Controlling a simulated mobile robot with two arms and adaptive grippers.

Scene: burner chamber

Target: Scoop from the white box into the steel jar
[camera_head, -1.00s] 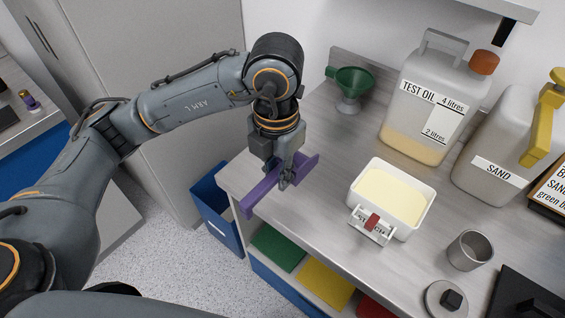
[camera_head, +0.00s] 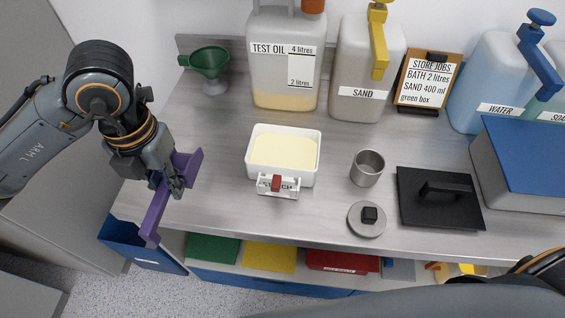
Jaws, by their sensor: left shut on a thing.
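The white box (camera_head: 253,177) stands open on the bench, filled with pale yellow powder (camera_head: 284,153). A partly covered label and a red piece (camera_head: 276,183) are on its front. The steel jar (camera_head: 367,169) stands open and upright to the right of the box; its inside looks empty. A round steel lid with a black knob (camera_head: 367,219) lies in front of the jar. My left gripper (camera_head: 174,186) is shut on a purple scoop (camera_head: 155,214), near the bench's left front edge, left of the box. The gripper hides the scoop's middle. My right gripper is not in view.
A green funnel (camera_head: 208,65), a test oil jug (camera_head: 285,80) and a sand jug (camera_head: 362,100) stand at the back. A black lid (camera_head: 435,200) and a blue-topped case (camera_head: 530,160) are at right. The bench between scoop and box is clear.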

